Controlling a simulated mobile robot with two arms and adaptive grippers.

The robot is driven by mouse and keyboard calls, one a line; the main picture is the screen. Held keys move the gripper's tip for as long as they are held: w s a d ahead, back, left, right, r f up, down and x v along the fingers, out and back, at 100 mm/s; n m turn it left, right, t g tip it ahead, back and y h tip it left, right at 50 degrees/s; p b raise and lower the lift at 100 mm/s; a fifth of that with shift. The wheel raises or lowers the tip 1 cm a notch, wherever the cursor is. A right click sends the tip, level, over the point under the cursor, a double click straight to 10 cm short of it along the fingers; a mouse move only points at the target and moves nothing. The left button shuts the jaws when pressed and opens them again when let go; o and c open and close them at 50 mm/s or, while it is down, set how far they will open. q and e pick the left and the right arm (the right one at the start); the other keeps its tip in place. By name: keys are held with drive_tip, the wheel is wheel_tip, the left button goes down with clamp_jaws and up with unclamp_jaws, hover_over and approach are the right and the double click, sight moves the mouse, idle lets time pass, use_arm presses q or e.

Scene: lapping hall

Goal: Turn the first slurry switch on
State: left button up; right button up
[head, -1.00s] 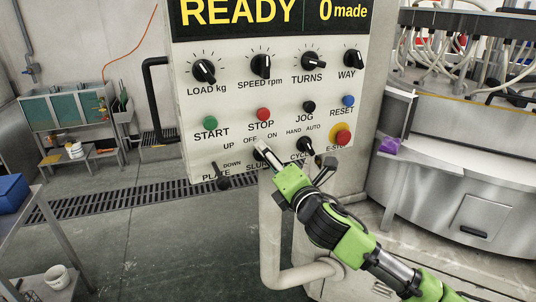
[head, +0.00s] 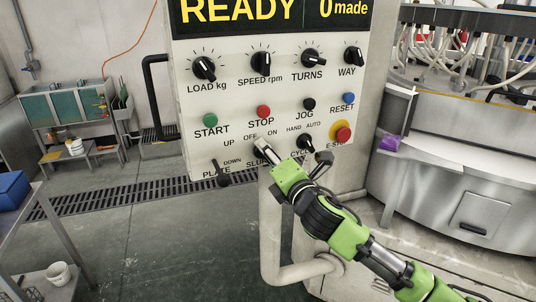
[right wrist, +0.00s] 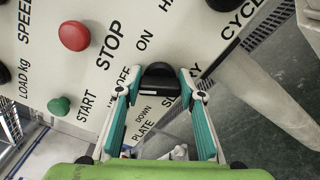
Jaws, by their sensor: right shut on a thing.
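The white control panel (head: 235,140) carries a slurry switch, a black knob (right wrist: 160,76) below the OFF and ON marks, in the right wrist view. My right gripper (head: 264,147) is at this knob in the head view and hides it there. In the right wrist view my right gripper (right wrist: 160,86) has its fingers on both sides of the knob, shut on it. The SLURRY label is partly covered. Whether the knob points to OFF or ON is hard to tell. My left gripper is not in view.
Close by are the PLATE lever (head: 222,178), the CYCLE switch (head: 304,142), the red E-STOP button (head: 343,134) and the red STOP button (head: 263,112). A pale pipe (head: 270,235) runs below the panel. A steel machine (head: 460,190) stands at the right.

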drive_tip(key=m+p, duration=0.1)
drive_tip(key=m, duration=0.4)
drive_tip(key=shift+f+m, duration=0.15)
drive_tip(key=shift+m, duration=0.25)
drive_tip(key=m+p, duration=0.1)
drive_tip(key=m, duration=0.4)
drive_tip(key=shift+f+m+p, duration=0.2)
drive_tip(key=shift+m+p, duration=0.1)
drive_tip(key=shift+p, duration=0.05)
drive_tip(key=o, duration=1.1)
drive_tip(key=v, duration=1.2)
drive_tip(key=shift+s, duration=0.1)
